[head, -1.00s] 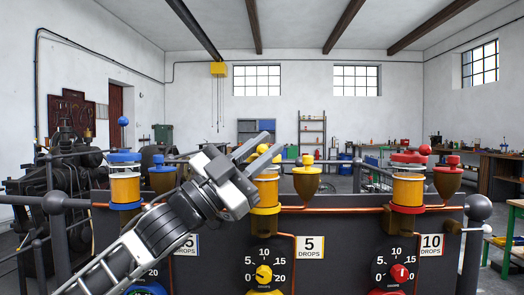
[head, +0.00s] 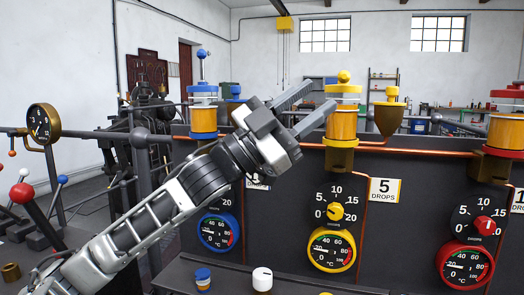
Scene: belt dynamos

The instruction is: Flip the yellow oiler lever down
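The yellow oiler (head: 342,125) is a glass cylinder of amber oil on a brass base, fixed at the panel's top edge. Its yellow lever ball (head: 344,76) sits low, close above the yellow cap (head: 344,89). No long upright stem shows under it, and its exact lever angle is hard to tell. My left gripper (head: 322,93) is open and empty, its two fingers pointing up and right. The fingertips are just left of the oiler, and the lower finger overlaps its left edge in the picture. Contact cannot be told. My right gripper is not in view.
The blue oiler (head: 203,120) has its ball (head: 202,53) on a tall upright stem. Below are dials and a copper pipe. Ball-topped levers (head: 22,193) stand at left.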

